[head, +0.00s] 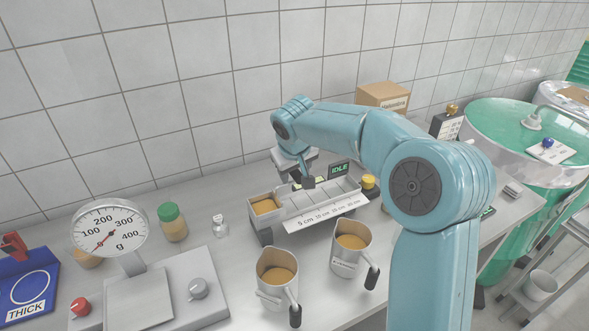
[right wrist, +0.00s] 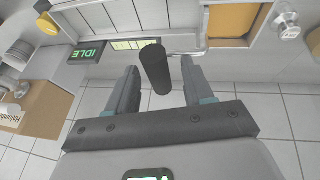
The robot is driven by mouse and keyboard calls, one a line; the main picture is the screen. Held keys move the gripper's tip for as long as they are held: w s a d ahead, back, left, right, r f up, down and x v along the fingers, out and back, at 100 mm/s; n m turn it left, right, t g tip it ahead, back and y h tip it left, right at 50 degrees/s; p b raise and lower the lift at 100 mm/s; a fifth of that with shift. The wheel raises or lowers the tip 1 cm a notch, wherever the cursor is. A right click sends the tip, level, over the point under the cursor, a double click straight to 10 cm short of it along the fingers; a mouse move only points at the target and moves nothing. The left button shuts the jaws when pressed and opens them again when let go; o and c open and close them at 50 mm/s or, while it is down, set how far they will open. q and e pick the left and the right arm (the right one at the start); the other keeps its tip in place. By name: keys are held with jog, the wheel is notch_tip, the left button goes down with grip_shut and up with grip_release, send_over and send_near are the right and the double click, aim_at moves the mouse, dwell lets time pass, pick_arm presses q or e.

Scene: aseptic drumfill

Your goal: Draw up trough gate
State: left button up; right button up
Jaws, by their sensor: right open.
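The steel trough (head: 318,222) stands on the bench, with a scale marked in cm along its front. Orange-brown product (head: 265,206) fills its left end, and it also shows at the top of the right wrist view (right wrist: 232,20). A dark cylindrical handle (right wrist: 155,68), apparently the gate's, stands up at the trough. My right gripper (head: 303,172) is over the trough's back side. In the right wrist view its open fingers (right wrist: 159,80) lie either side of the handle, with gaps visible. The gate plate itself is not clear. My left gripper is not in view.
An IDLE display (head: 339,169) and a yellow knob (head: 369,181) are right of the gripper. Two product jugs (head: 276,278) (head: 350,243) stand in front of the trough. A dial scale (head: 110,228) is left; a cardboard box (head: 384,95) and green drum (head: 520,135) are right.

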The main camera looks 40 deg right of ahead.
jog(key=shift+s, duration=0.1)
jog(key=shift+c, duration=0.4)
grip_shut()
notch_tip(320, 180, up, 4)
jog(key=p, duration=0.2)
jog(key=shift+p, duration=0.3)
jog(key=shift+w+d, duration=0.15)
jog(key=shift+w, duration=0.05)
jog(key=shift+r, duration=0.1)
jog(key=shift+c, duration=0.5)
grip_release()
jog(key=shift+o, duration=0.9)
jog(key=shift+s, duration=0.1)
